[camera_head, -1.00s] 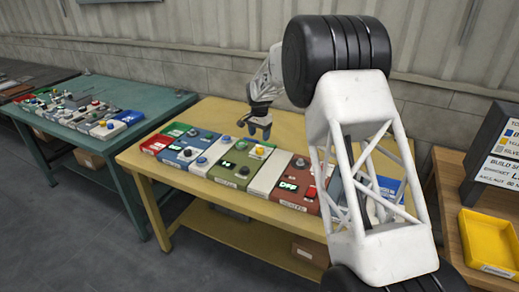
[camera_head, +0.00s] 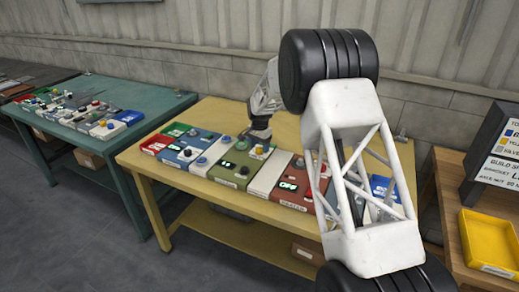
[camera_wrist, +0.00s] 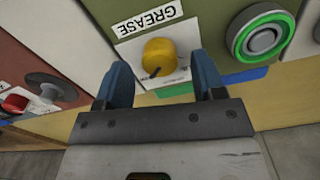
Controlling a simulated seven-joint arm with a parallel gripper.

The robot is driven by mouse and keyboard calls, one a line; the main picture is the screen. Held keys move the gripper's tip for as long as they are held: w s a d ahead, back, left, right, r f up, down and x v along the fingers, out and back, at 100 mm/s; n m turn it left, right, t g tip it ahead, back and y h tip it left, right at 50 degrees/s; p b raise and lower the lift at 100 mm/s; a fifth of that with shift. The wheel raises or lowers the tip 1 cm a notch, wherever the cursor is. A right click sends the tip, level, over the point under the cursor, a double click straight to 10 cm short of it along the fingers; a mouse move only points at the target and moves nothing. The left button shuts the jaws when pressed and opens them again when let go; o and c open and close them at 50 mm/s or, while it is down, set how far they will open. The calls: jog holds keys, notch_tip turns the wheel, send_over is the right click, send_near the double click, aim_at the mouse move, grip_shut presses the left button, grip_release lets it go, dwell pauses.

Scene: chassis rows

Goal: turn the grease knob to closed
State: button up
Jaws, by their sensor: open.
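The yellow grease knob (camera_wrist: 159,56) sits on a white plate below the GREASE label (camera_wrist: 148,17) in the wrist view. A dark mark on the knob points toward the gripper's palm, at the bottom of the picture. My gripper (camera_wrist: 160,68) is open, with one blue finger on each side of the knob. I cannot tell whether either finger touches it. In the head view my gripper (camera_head: 260,135) is low over the olive-green panel (camera_head: 230,179), just behind the yellow knob (camera_head: 259,150). The plate's small position lettering is partly hidden and unreadable.
A round button with a bright green ring (camera_wrist: 262,38) stands right of the knob. A red button (camera_wrist: 15,103) and a dark knob (camera_wrist: 50,87) are on the left. Other panels line the yellow table (camera_head: 150,160). A yellow bin (camera_head: 487,240) stands far right.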

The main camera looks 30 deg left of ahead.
jog(key=shift+f, duration=0.75)
jog(key=c, duration=0.9)
jog(key=shift+n, duration=0.5)
jog(key=n, duration=0.3)
jog(key=shift+n, duration=0.3)
jog(key=n, duration=0.5)
